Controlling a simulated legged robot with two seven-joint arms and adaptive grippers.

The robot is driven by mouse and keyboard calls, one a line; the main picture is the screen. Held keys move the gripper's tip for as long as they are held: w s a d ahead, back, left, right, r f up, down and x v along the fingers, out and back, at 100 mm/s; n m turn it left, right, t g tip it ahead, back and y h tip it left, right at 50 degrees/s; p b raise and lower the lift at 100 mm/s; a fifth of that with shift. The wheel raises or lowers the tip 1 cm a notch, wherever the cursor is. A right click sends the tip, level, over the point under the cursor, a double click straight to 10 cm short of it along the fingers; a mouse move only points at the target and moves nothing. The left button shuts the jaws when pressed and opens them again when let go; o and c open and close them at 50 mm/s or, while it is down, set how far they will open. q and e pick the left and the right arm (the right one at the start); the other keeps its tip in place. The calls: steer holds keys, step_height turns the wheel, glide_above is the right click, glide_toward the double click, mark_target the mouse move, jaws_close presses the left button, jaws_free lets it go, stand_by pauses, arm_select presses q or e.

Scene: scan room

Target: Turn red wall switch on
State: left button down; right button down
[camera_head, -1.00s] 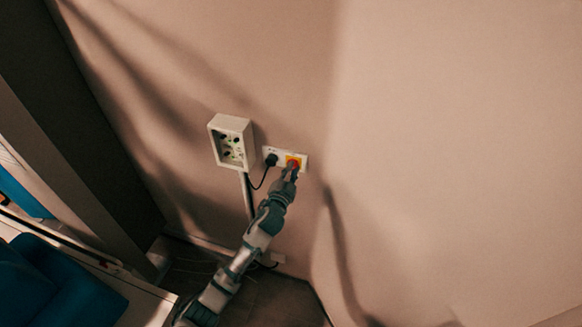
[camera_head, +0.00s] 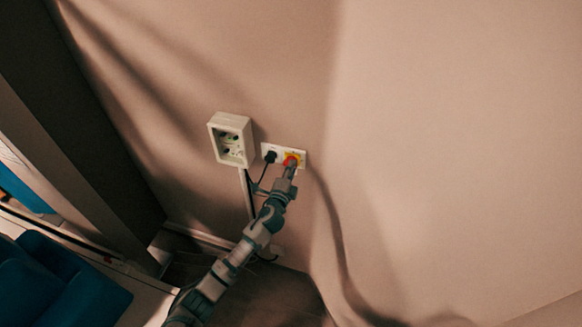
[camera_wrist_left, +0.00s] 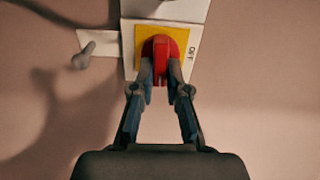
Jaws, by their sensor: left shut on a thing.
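The red wall switch (camera_head: 291,159) is a red knob on a yellow square, on a white plate on the wall in the head view. In the left wrist view the red knob (camera_wrist_left: 161,48) lies across the yellow square (camera_wrist_left: 182,38), with the word OFF at its right side. My left gripper (camera_wrist_left: 161,78) is shut on the red knob, one finger on each side of its lower end. It also shows at the switch in the head view (camera_head: 291,170). The fingers hide part of the knob. My right gripper is not in view.
A black plug (camera_head: 270,157) with a cable sits just left of the switch. A white socket box (camera_head: 215,128) stands out from the wall farther left, above a vertical conduit. A blue chair (camera_head: 65,285) is at the lower left. The wall to the right is clear.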

arm_select(q)
steer(key=shift+s+d+f+m, duration=0.1)
steer(key=shift+f+m, duration=0.2)
steer(key=shift+m, duration=0.1)
steer(key=c, duration=1.2)
jaws_free()
steer(key=shift+o, duration=0.2)
steer(key=v, duration=1.1)
steer(key=shift+s, duration=0.3)
steer(key=shift+r, duration=0.1)
